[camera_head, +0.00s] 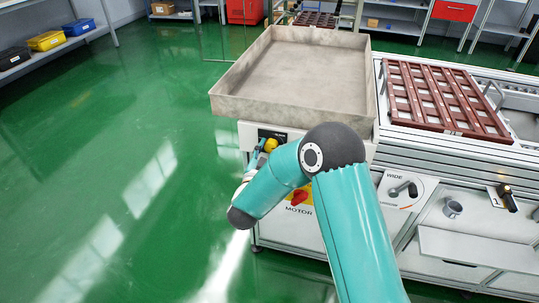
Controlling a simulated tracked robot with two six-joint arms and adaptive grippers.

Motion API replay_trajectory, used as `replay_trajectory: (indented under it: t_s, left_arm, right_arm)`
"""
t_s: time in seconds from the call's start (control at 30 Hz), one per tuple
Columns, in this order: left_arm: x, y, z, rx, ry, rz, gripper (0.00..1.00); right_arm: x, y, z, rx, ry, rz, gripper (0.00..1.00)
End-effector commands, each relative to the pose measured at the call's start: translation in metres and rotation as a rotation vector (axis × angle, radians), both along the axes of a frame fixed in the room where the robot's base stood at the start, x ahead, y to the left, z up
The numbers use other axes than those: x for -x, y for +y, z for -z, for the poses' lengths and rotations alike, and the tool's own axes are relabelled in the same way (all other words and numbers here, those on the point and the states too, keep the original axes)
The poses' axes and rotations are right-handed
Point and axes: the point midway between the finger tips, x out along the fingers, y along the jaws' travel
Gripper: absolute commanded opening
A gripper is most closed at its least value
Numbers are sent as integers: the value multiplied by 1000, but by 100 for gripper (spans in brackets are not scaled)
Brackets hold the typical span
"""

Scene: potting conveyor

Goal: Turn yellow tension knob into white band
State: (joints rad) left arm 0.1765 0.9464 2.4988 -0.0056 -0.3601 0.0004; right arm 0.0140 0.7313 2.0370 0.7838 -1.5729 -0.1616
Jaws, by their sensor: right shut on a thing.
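The yellow tension knob (270,145) shows on a dark panel (264,135) on the front of the machine, below the grey tray. My right gripper (261,150) reaches up to it and is shut on it; its fingers are small in view and partly hidden behind my teal arm. The white band cannot be made out at this size. My left gripper does not show.
The large grey tray (228,104) stands above the panel. A red-brown slatted rack (437,98) lies on the conveyor at right. Green floor at left is clear.

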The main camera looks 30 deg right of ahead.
Motion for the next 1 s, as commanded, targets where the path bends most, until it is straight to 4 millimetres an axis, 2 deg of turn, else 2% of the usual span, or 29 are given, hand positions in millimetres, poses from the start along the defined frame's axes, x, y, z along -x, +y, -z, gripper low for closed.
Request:
replay_trajectory:
  t_s: [0.03, 1.0]
  left_arm:
    - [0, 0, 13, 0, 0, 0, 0]
    - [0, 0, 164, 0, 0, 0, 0]
  right_arm:
    - [-1, 1, 5, -22, -31, -4, 6]
    - [2, -1, 9, -613, -719, 0, 6]
